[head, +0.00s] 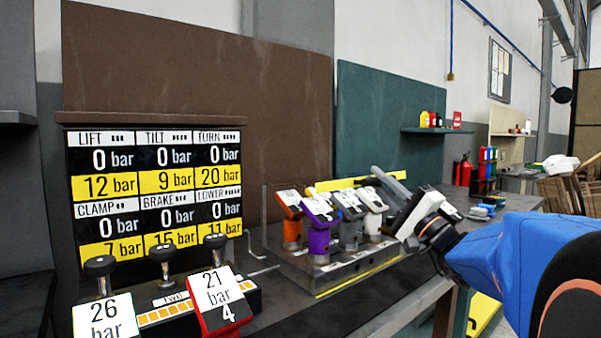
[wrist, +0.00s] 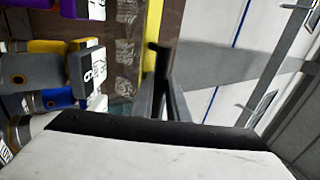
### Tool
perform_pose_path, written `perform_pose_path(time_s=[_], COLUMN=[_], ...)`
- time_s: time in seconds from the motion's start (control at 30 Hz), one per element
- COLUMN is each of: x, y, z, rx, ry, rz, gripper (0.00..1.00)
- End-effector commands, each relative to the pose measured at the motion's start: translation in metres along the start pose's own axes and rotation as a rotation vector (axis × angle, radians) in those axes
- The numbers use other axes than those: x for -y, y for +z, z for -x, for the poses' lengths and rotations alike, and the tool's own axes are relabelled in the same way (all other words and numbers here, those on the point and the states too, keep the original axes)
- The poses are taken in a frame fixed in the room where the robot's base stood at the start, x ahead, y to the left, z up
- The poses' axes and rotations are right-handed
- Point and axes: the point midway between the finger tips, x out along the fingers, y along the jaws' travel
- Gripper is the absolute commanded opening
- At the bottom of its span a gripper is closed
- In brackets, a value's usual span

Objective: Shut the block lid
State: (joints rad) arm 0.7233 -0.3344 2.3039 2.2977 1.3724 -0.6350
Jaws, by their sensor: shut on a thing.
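The valve block (head: 318,275) stands on the bench, with orange, purple, grey and white tagged valves on top. A long yellow strip, which looks like the edge of the raised block lid (head: 335,184), runs behind the valves. My gripper (head: 378,177) reaches in from the right, at the strip's right part. In the wrist view, its dark fingers (wrist: 162,58) are close together beside the yellow strip (wrist: 153,25). They appear shut on the lid's edge, but the contact itself is mostly hidden. Tagged valves (wrist: 85,78) show at the left of that view.
A pressure board (head: 155,195) stands at the left. Several black-knobbed levers (head: 162,256) and a red tagged block (head: 218,305) stand in front of it. A brown panel (head: 200,70) rises behind the bench. Small items (head: 487,208) lie on the bench at the right.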

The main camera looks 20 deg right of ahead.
Motion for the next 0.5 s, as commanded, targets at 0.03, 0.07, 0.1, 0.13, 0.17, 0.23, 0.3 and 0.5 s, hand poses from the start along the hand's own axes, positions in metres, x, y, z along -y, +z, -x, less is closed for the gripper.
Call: perform_pose_path(time_s=[0.03, 0.07, 0.1, 0.13, 0.17, 0.23, 0.3, 0.5], x=[-0.024, -0.026, -0.028, -0.029, -0.03, -0.032, -0.034, -0.035], y=[-0.001, -0.001, -0.002, -0.002, -0.002, -0.003, -0.003, -0.003], z=[0.012, 0.013, 0.014, 0.015, 0.015, 0.016, 0.017, 0.018], rx=[-0.008, -0.008, -0.008, -0.008, -0.007, -0.008, -0.008, -0.007], ry=[0.035, 0.028, 0.02, 0.015, 0.009, 0.0, -0.006, -0.014], rz=[-0.005, -0.006, -0.005, -0.005, -0.005, -0.005, -0.005, -0.007], gripper=[0.0, 0.0, 0.0, 0.0, 0.0, 0.0, 0.0, 0.0])
